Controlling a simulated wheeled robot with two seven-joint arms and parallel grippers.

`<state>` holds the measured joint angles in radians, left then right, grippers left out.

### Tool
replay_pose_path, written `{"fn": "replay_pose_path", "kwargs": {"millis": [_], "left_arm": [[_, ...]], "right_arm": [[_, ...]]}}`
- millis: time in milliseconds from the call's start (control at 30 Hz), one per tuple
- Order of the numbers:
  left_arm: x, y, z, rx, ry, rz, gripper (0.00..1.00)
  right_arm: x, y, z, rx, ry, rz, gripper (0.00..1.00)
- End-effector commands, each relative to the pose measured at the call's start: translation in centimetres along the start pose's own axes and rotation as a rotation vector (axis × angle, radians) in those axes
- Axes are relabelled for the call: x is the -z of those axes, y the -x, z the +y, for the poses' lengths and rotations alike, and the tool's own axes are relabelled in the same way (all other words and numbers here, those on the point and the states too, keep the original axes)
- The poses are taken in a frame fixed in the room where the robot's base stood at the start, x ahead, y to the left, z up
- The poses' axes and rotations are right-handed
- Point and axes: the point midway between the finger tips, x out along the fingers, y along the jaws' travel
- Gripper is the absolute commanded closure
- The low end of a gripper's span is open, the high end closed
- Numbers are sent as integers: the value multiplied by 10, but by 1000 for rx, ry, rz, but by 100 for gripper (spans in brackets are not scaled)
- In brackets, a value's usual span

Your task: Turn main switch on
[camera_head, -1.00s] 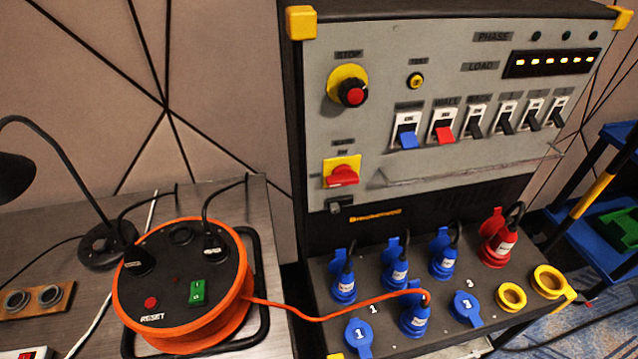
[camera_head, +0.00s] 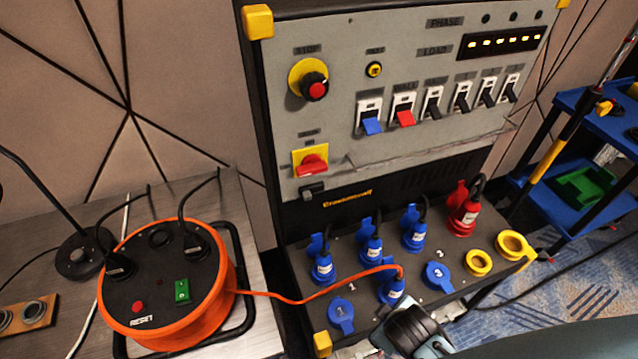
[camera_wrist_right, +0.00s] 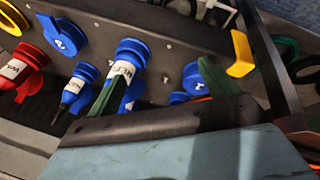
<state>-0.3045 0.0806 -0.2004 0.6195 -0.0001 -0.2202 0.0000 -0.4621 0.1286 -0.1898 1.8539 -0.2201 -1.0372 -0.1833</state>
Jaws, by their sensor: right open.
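The power cabinet's panel (camera_head: 415,50) stands upright at centre. A red rotary switch (camera_head: 312,165) on a yellow plate sits at its lower left; its label is too blurred to read. A red-and-black stop knob (camera_head: 315,87) on a yellow disc is above it. A row of breakers includes a blue lever (camera_head: 372,126), a red lever (camera_head: 404,118) and several black ones. My right gripper (camera_head: 403,312) is low at the front by the blue sockets, well below the switches. In the wrist view its fingers (camera_wrist_right: 157,95) are apart, with blue plugs behind them. My left gripper is out of view.
Blue plugs (camera_head: 415,238) and a red plug (camera_head: 464,215) stick up from the socket ledge. An orange cable (camera_head: 290,298) runs from the cable reel (camera_head: 165,285) on the left table to a plug. A blue shelf cart (camera_head: 600,125) stands at right.

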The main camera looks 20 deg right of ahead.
Motion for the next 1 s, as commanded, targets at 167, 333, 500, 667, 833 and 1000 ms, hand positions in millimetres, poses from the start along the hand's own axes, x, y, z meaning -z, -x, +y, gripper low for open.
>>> {"fn": "replay_pose_path", "kwargs": {"millis": [167,333,500,667,833,1000], "left_arm": [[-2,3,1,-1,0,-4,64],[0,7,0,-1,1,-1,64],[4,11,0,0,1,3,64],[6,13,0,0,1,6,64],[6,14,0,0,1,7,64],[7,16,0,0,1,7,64]], "right_arm": [[36,13,39,-240,396,77,15],[91,44,73,-575,928,116,15],[154,94,83,-991,1527,55,15],[192,130,70,-1307,1928,-74,15],[209,148,58,-1487,2132,-182,15],[221,148,59,-1526,2174,-212,15]]}}
